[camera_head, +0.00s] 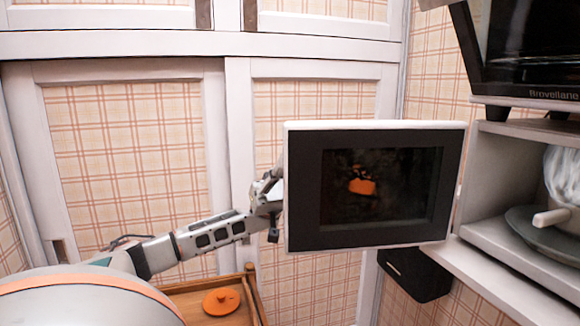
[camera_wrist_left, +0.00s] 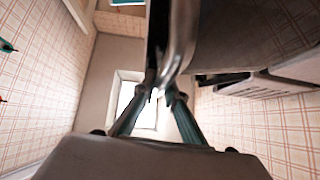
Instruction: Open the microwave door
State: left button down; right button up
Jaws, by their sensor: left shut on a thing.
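The microwave door (camera_head: 305,185) is a flat panel with a white edge, a black frame and a dark window. It stands in the middle of the head view, swung out from the shelves at right. An orange patch shows in its window. My left gripper (camera_head: 272,190) is at the door's left edge, with its fingertips partly hidden there. In the left wrist view, my left gripper (camera_wrist_left: 157,93) is shut on a shiny metal handle (camera_wrist_left: 182,40) beside a dark panel. My right gripper is not in view.
A dark oven-like appliance (camera_head: 535,60) is at top right. Below it, a shelf (camera_head: 495,270) holds a dark plate with a pale-handled item. A black box (camera_head: 415,277) sits below the door. An orange lid (camera_head: 221,301) lies on a wooden surface (camera_head: 190,298) at lower left.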

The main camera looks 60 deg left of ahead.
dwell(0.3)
pick_arm(q)
jog(key=c, duration=2.1)
grip_release()
jog(key=shift+c, duration=0.2)
jog(key=shift+a, duration=0.1)
jog(key=v, duration=1.2)
